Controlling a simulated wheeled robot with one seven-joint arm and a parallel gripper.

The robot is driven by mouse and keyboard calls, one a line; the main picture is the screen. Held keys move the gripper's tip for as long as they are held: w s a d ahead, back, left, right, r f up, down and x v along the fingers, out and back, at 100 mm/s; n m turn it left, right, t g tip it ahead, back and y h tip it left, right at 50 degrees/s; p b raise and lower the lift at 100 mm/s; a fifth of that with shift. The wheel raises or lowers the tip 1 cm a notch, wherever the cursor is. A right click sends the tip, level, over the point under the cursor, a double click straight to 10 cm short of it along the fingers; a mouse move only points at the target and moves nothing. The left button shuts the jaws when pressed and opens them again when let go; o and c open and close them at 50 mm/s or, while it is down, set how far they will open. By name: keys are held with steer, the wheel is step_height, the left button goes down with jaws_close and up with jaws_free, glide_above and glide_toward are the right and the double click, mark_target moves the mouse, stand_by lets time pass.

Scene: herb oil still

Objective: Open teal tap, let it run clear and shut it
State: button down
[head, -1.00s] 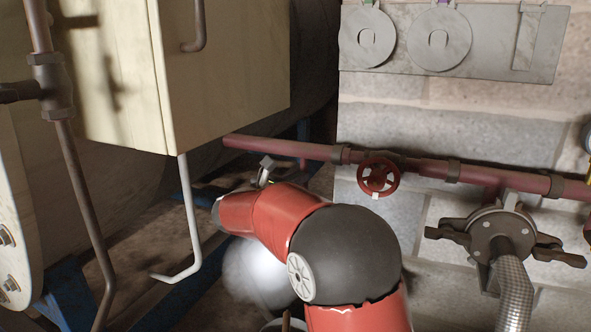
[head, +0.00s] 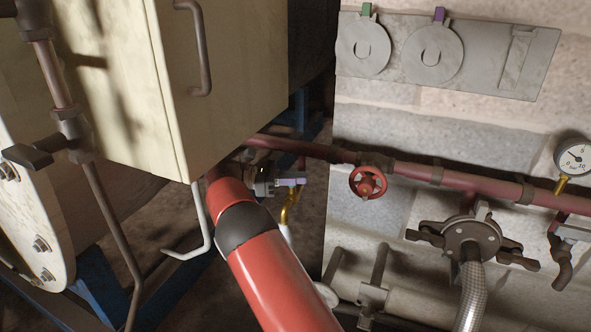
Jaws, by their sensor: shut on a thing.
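My red and black arm reaches in from the bottom. My gripper (head: 272,183), small and dark, is beneath the pipe, right of the cream cabinet. It is shut on what looks like the handle of a small tap (head: 290,179), whose visible part is pale violet-grey. A bent brass-yellow piece (head: 288,207) hangs just below it, with something white under that. I make out no clear teal colour there. The arm and gripper hide part of the tap, and I cannot tell the handle's angle or whether anything flows.
The cream cabinet (head: 225,95) stands close on the left, with a bent rod (head: 203,225) below it. A dark red pipe (head: 320,151) carries a red handwheel (head: 368,182). A hose coupling (head: 474,243) and a pressure gauge (head: 575,158) are on the right.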

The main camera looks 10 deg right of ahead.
steer(key=shift+s+m+g+y, duration=0.1)
steer(key=shift+m+g+y, duration=0.4)
steer(key=shift+m+g, duration=0.75)
steer(key=shift+g, duration=0.35)
steer(key=c, duration=1.5)
jaws_free()
steer(key=shift+o, duration=0.2)
